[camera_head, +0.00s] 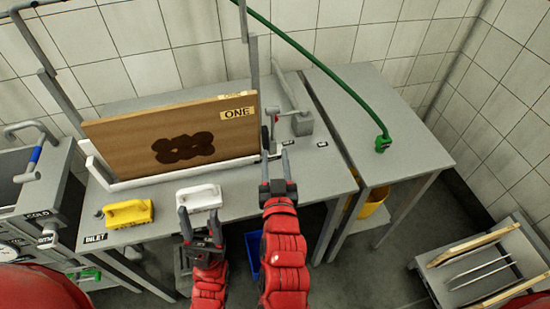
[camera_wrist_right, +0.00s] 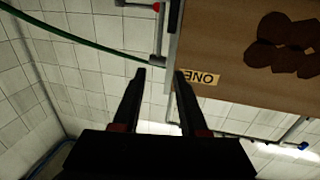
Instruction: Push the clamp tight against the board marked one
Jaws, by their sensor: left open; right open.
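The brown board (camera_head: 125,135) marked ONE stands upright in a white tray on the grey bench, with a dark blotchy stain on its face. Its label (camera_head: 237,112) is at the upper right and also shows in the right wrist view (camera_wrist_right: 198,78). What looks like the clamp, metal parts with a red tip (camera_head: 275,117), is at the board's right end; contact is unclear. The red tip also shows in the right wrist view (camera_wrist_right: 157,7). My right gripper (camera_head: 277,160) is open and empty just in front of that end. My left gripper (camera_head: 200,222) is open, low before the bench.
A grey block (camera_head: 302,123) stands right of the board. A green hose (camera_head: 330,70) hangs over the right table (camera_head: 400,150). A rack (camera_head: 480,265) stands lower right.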

